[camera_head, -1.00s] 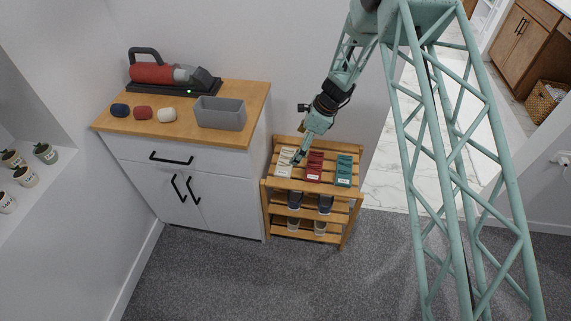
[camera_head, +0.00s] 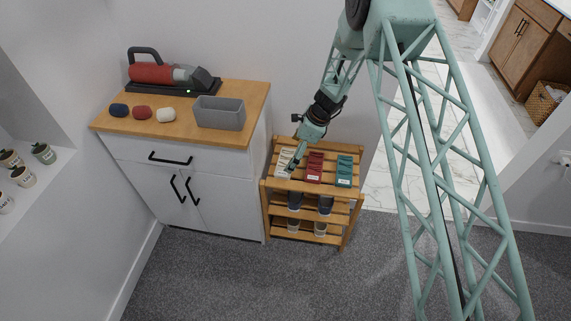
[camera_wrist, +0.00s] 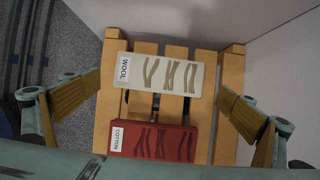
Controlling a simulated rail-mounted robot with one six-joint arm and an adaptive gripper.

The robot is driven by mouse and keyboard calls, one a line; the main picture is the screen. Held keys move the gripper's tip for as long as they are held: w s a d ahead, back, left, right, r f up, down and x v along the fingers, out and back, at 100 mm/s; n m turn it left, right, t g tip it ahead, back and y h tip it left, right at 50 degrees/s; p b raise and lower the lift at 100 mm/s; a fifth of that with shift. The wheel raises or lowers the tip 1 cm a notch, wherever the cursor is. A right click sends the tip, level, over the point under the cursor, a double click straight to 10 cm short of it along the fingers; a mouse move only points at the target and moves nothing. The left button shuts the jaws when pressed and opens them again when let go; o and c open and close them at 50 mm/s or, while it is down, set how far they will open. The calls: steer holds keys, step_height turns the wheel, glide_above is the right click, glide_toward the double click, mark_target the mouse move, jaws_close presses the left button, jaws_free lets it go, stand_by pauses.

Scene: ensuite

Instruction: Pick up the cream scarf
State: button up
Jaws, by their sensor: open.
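The cream scarf (camera_head: 282,157) is a flat cream pack at the left end of the wooden rack's top shelf. In the wrist view the cream scarf (camera_wrist: 182,78) carries a "WOOL" label and drawn brown scarf shapes. My gripper (camera_head: 290,169) is over the cream scarf and hides part of it in the head view. In the wrist view my gripper (camera_wrist: 160,90) is open, with one finger left and one right of the scarf's ends. Nothing is held between the fingers.
A red pack labelled "COTTON" (camera_wrist: 150,141) lies close beside the cream one; a green pack (camera_head: 344,170) is farther right. The slatted wooden rack (camera_head: 308,187) has cups on lower shelves. A white cabinet (camera_head: 225,176) with a grey bin (camera_head: 220,113) stands to the left.

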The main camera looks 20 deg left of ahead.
mark_target(286, 161)
steer(key=shift+b+x, duration=0.75)
steer(key=shift+x, duration=1.75)
steer(key=shift+w, duration=0.1)
steer(key=c, duration=0.5)
steer(key=shift+r, duration=0.15)
steer(key=shift+r+p, duration=0.6)
steer(key=shift+r, duration=0.9)
steer(key=shift+d+r, duration=0.15)
steer(key=shift+r, duration=0.05)
steer(key=s+d, duration=0.3)
steer(key=d, duration=0.1)
steer(key=s+d+r, duration=0.1)
steer(key=s+d, duration=0.2)
steer(key=d, duration=0.1)
steer(key=s+d, duration=0.4)
steer(key=shift+d+r, duration=0.1)
steer(key=shift+r, duration=0.05)
